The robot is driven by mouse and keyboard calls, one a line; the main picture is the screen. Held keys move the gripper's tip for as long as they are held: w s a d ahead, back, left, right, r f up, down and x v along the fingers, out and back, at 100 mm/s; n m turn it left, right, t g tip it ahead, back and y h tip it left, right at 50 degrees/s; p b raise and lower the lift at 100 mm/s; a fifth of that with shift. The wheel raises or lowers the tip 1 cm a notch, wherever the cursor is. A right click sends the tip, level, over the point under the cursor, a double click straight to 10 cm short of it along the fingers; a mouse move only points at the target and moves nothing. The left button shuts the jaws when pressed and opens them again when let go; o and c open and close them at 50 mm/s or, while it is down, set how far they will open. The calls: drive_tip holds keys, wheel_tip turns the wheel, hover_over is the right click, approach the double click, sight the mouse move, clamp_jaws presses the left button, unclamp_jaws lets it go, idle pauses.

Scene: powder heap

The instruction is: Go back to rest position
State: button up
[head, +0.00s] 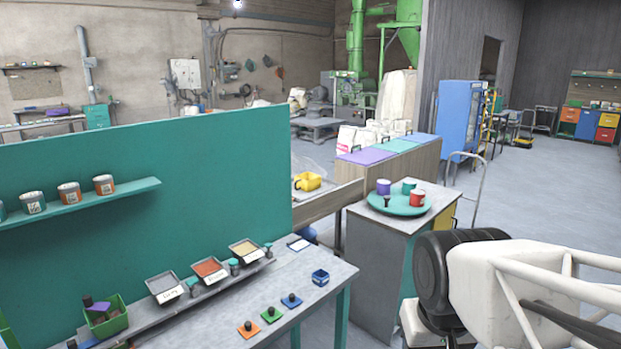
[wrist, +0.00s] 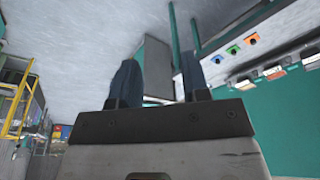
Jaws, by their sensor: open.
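My gripper (wrist: 159,64) shows in the wrist view with its two dark fingers spread apart and nothing between them. It is over open grey floor and well away from the workbench. The wrist view is turned over, with the bench at its upper right. In the head view my pale arm fills the lower right, and the gripper's fingers cannot be made out there.
A grey cabinet (head: 370,270) with a round teal tray (head: 400,208) and mugs stands left of my arm.

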drive_tip(key=s, duration=0.1)
drive_tip(key=d, duration=0.1)
drive_tip(key=s, duration=0.1)
drive_tip(key=shift+s+d+f, duration=0.25)
drive_tip(key=shift+s+f, duration=0.05)
drive_tip(key=shift+s, duration=0.05)
